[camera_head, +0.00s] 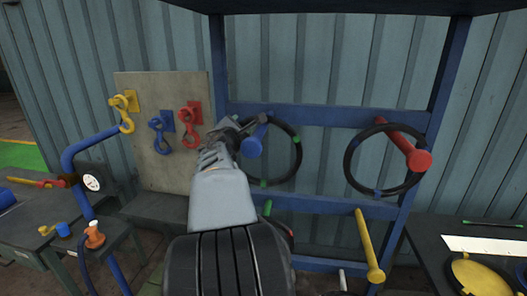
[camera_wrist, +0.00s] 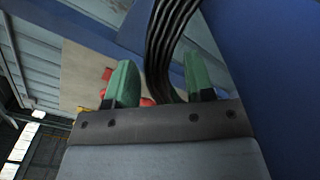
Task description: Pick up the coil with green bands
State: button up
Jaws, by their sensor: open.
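The coil with green bands (camera_head: 299,160) is a black ring hanging on a blue peg (camera_head: 252,147) on the blue rack in the head view. Green bands show at its right side and bottom. My gripper (camera_head: 232,132) is at the coil's upper left, beside the peg. In the wrist view, my gripper (camera_wrist: 160,82) is open, with its green-tipped fingers apart. The coil's black strands (camera_wrist: 166,48) run between the two fingers. My gripper and arm hide part of the coil's left side in the head view.
A second black coil (camera_head: 349,162) with blue bands hangs on a red peg (camera_head: 408,151) to the right. A yellow peg (camera_head: 369,246) sticks out below. A board (camera_head: 150,90) with yellow, blue and red hooks stands left. A large blue surface (camera_wrist: 275,60) is close in the wrist view.

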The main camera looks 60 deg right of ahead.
jog(key=shift+d, duration=0.15)
jog(key=shift+c, duration=0.5)
grip_shut()
dwell(0.8)
jog(key=shift+r, duration=0.15)
